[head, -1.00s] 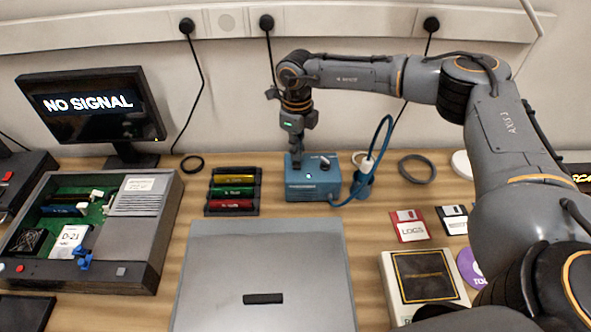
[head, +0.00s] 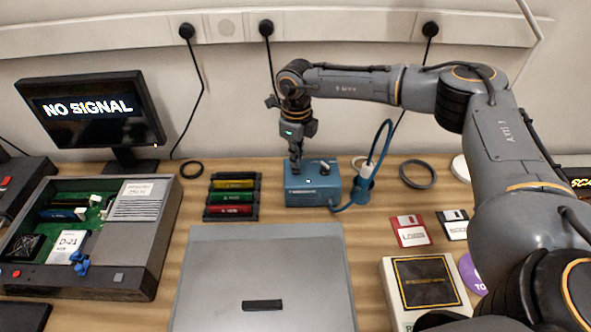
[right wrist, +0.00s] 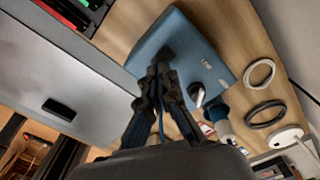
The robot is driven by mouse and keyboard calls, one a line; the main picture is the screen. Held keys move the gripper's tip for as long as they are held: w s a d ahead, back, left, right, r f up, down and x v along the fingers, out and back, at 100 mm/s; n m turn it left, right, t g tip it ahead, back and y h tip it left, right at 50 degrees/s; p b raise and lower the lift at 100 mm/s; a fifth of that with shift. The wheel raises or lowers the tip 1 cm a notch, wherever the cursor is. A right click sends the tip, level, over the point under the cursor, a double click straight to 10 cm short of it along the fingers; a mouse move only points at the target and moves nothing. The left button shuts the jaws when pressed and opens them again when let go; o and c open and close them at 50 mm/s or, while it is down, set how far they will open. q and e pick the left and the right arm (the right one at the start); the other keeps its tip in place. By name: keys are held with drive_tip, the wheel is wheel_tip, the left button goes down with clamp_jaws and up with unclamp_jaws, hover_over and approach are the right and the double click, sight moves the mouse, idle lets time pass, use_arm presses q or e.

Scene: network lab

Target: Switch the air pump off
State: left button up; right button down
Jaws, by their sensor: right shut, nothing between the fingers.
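The air pump is a blue box (head: 318,192) at the back middle of the bench in the head view, with a light knob or lever on its top at the right and a blue hose at its right side. It also shows in the right wrist view (right wrist: 186,50), with the pale lever (right wrist: 198,97) on its face. My right gripper (head: 295,167) points down at the left part of the pump's top, its fingers shut and empty. In the right wrist view the closed fingertips (right wrist: 161,68) overlap the pump's face beside the lever; contact cannot be told. My left gripper is not in view.
A grey panel (head: 262,275) lies in front of the pump. A rack of coloured cartridges (head: 232,196) stands to its left. A blue holder with a white nozzle (head: 364,182) and a dark ring (head: 418,174) are to its right. An open computer case (head: 140,235) is at left.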

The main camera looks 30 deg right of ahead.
sight(296, 172)
drive_tip(key=shift+f+b, duration=0.7)
drive_tip(key=shift+f, duration=0.45)
idle(0.9)
drive_tip(key=shift+r+p, duration=2.4)
drive_tip(key=shift+r, duration=1.2)
drive_tip(key=shift+f, duration=0.1)
